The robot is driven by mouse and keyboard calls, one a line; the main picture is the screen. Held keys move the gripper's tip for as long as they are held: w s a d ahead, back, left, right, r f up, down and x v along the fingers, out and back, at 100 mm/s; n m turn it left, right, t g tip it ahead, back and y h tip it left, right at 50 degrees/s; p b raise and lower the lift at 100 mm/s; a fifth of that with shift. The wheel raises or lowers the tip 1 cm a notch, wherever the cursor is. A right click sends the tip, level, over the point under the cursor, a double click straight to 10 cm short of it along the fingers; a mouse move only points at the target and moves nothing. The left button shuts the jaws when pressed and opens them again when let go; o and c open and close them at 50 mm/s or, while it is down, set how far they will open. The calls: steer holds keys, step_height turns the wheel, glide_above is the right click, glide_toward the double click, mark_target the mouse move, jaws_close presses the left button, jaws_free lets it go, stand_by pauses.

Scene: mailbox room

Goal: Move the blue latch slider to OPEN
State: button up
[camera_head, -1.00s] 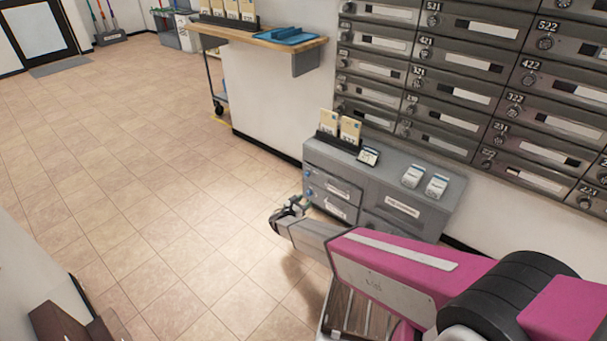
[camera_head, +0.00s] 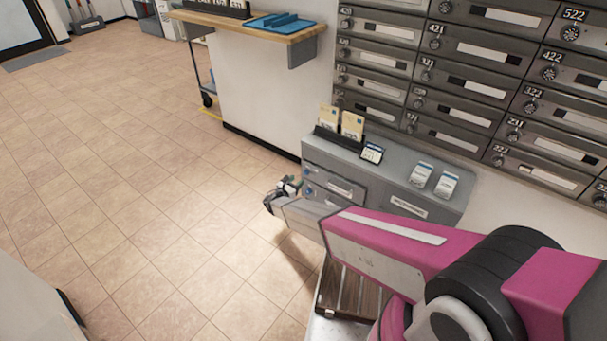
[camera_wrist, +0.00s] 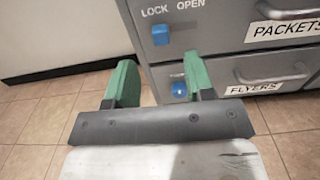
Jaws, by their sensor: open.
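The blue latch slider (camera_wrist: 161,35) sits on the upper drawer of the grey cabinet (camera_head: 390,178), below the printed words LOCK and OPEN. In the wrist view it is nearer the word LOCK. A second blue part (camera_wrist: 179,89) is on the lower drawer, partly beside my right finger. My gripper (camera_wrist: 160,85) has green fingers spread apart with nothing between them. Its fingertips are below the upper slider in the picture, apart from it.
The drawers carry PACKETS (camera_wrist: 288,28) and FLYERS (camera_wrist: 254,88) labels and metal handles. Cards in a holder (camera_head: 340,127) and small devices stand on the cabinet top. Mailboxes (camera_head: 460,70) line the wall. A wooden counter (camera_head: 250,28) is behind.

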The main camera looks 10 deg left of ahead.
mark_target(305, 173)
steer(key=x, duration=0.7)
steer(key=shift+c, duration=0.3)
